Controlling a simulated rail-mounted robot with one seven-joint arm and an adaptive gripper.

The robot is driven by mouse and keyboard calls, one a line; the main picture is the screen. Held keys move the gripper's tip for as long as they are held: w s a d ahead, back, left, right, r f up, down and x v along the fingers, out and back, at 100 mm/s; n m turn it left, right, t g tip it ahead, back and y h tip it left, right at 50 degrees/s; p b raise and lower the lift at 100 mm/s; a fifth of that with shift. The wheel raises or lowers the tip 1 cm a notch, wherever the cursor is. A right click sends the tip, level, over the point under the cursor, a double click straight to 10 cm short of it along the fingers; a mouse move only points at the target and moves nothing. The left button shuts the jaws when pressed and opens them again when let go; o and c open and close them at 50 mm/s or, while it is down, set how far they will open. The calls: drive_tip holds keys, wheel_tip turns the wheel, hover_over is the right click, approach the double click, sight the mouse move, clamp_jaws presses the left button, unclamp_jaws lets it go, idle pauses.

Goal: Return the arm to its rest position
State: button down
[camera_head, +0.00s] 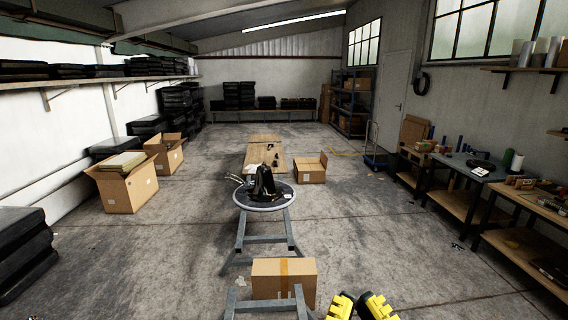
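Two yellow-and-black parts of my arm or gripper (359,303) show at the bottom edge, right of centre, with a small gap between them. The rest of the arm is cut off by the frame. I cannot tell how far my gripper is open, or whether it holds anything. The parts appear just right of a closed, taped cardboard box (268,280), with no clear contact. Ahead and to the left, a round-topped stand (246,204) carries a dark upright object (264,183) and small items too indistinct to name.
Metal trestle legs (265,243) stand under and before the round top. Beyond it are a low wooden board (266,154) and an open box (311,170). Open boxes (126,187) stand left, workbenches (480,172) right. The floor (385,235) between stand and benches is mostly clear.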

wheel_tip(320, 180, up, 28)
drive_tip(key=p, duration=2.4)
drive_tip(key=shift+f+p, duration=0.15)
drive_tip(key=shift+p, duration=0.15)
